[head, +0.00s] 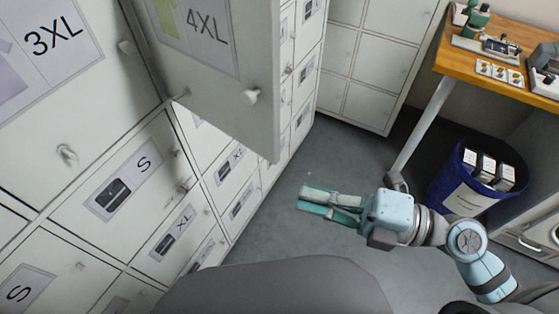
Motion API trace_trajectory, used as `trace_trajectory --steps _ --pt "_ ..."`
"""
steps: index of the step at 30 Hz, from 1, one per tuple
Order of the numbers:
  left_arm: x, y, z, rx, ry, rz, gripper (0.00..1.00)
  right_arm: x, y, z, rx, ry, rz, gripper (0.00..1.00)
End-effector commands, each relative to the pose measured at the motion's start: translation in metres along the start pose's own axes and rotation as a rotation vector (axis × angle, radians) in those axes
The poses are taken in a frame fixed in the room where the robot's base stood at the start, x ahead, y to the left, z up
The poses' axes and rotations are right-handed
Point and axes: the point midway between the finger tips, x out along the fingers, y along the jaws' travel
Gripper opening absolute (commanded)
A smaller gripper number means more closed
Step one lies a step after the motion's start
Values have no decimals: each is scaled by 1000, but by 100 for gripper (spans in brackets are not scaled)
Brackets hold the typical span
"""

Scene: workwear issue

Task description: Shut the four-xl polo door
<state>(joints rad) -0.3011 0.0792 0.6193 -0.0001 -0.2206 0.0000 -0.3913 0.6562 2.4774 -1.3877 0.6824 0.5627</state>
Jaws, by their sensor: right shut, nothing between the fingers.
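The four-xl polo door (222,62) stands swung open from the locker wall at the top of the head view. It carries a 4XL label with a green patch and a round white knob (250,97) near its free edge. Its compartment's inside is mostly hidden behind the door. My right gripper (301,201) is shut and empty, over the grey floor, below and to the right of the door and apart from it. My left gripper is not in view.
The locker wall has a 3XL door (52,62) at left and S doors (127,180) below, all closed. A wooden workbench (461,62) with small machines stands at right. A blue bin (447,180) with boxes is beneath it. Open floor lies between lockers and bench.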

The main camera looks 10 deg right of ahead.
Motion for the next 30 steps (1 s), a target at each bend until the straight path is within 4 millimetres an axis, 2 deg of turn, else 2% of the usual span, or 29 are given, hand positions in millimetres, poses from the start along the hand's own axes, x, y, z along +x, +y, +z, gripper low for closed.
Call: trace_trajectory --steps 1,12,15,22,30 --pt "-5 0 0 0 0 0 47 7 5 2 2 -7 9 0" --pt "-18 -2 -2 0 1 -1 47 73 3 4 11 -12 4 0" --pt "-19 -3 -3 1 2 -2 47 86 2 5 9 -7 -1 0" --pt "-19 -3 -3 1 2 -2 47 74 0 34 5 -7 -5 0" --pt "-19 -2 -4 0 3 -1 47 71 0 41 8 -8 -2 0"
